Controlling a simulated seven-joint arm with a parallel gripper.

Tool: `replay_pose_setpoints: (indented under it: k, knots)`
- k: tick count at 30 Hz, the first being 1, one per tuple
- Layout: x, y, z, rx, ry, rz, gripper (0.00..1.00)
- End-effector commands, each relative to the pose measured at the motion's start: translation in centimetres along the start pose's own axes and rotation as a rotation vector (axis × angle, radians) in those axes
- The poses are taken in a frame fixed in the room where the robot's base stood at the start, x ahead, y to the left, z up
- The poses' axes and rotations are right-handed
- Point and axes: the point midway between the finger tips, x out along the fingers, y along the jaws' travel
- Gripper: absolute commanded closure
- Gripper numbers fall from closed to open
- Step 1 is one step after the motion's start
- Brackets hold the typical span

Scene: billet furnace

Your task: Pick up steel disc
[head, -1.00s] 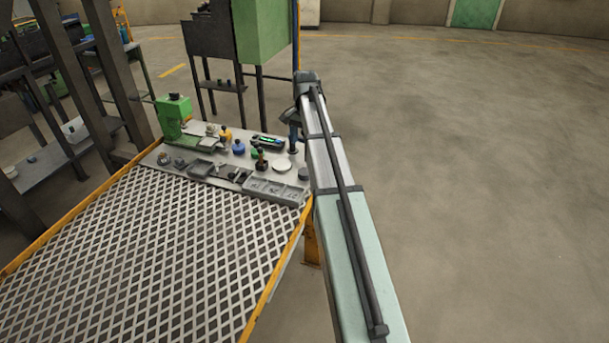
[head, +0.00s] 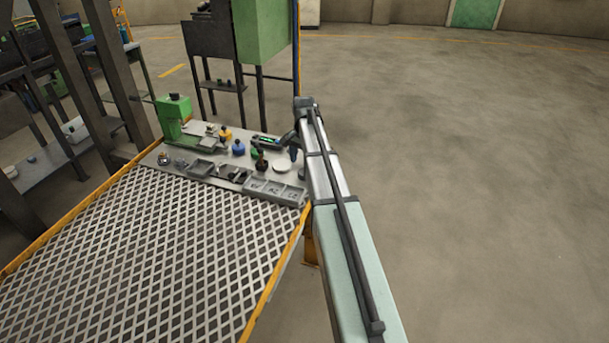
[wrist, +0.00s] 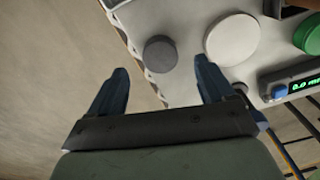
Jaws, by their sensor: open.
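Two discs lie on the light bench plate. A small dark grey disc (wrist: 160,53) lies near the plate's edge in the wrist view. A larger pale disc (wrist: 232,38) lies right of it; it also shows in the head view (head: 282,167). I cannot tell for sure which one is the steel disc. My gripper (wrist: 161,67) is open and empty. In the wrist view the dark grey disc appears between and just beyond its fingertips, apart from both. In the head view my arm reaches over the bench's right end and hides part of it.
A gauge with a green display (wrist: 300,86) and a green round item (wrist: 309,34) sit right of the discs. Bottles (head: 238,148), grey trays (head: 270,188) and a green machine (head: 173,115) crowd the bench. Open floor (head: 460,180) lies to the right.

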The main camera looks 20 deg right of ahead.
Motion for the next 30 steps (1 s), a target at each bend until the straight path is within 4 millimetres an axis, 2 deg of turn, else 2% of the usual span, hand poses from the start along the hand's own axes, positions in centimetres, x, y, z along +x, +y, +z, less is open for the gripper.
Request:
replay_pose_setpoints:
  k: [11, 19, 30]
  knots:
    - [4.3, 0.1, -0.2, 0.0, -0.001, 0.001, 0.18]
    - [4.7, 0.0, -0.2, 0.0, 0.0, 0.0, 0.18]
    - [4.7, 0.0, -0.2, 0.0, 0.0, 0.0, 0.53]
